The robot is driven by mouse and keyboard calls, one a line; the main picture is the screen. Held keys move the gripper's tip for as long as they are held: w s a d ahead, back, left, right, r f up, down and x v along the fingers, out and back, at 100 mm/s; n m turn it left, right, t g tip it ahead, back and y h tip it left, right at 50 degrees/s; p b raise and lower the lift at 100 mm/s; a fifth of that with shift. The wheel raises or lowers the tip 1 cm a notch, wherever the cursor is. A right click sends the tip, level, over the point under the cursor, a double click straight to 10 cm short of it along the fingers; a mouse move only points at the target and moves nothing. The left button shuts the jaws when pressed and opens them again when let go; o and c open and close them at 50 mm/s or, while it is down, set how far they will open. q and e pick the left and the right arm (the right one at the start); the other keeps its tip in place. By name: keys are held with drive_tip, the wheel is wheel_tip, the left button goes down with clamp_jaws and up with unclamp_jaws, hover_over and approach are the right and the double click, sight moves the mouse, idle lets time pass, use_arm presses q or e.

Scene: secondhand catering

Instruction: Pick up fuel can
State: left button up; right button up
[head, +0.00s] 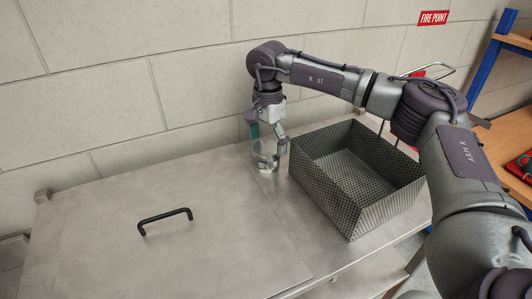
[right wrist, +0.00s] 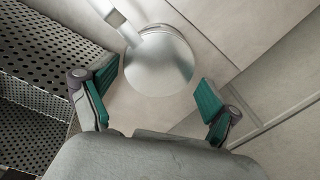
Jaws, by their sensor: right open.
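The fuel can (head: 263,164) appears to be the small pale, shiny round vessel standing on the steel counter, left of the mesh basket. In the right wrist view its round silver top (right wrist: 165,68) shows from above, with a pale bar running off to the upper left. My right gripper (head: 268,140) is directly over and around the can's upper part, pointing down. It is open, and its teal-padded fingers (right wrist: 157,90) stand on either side of the can with a visible gap on the right. The gripper partly hides the can in the head view. My left gripper is not in view.
A dark perforated metal basket (head: 400,198) stands close to the right of the can. A black handle (head: 165,218) rises from the flat steel lid at the left. A wall (head: 150,80) runs behind the counter. The steel surface between handle and can is clear.

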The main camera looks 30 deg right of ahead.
sight(269, 145)
wheel_tip(269, 145, down, 3)
drive_tip(key=shift+s+d+f+p, duration=0.15)
drive_tip(key=shift+p, duration=0.8)
drive_tip(key=shift+f, duration=0.35)
drive_tip(key=shift+r, duration=0.1)
drive_tip(key=c, duration=1.1)
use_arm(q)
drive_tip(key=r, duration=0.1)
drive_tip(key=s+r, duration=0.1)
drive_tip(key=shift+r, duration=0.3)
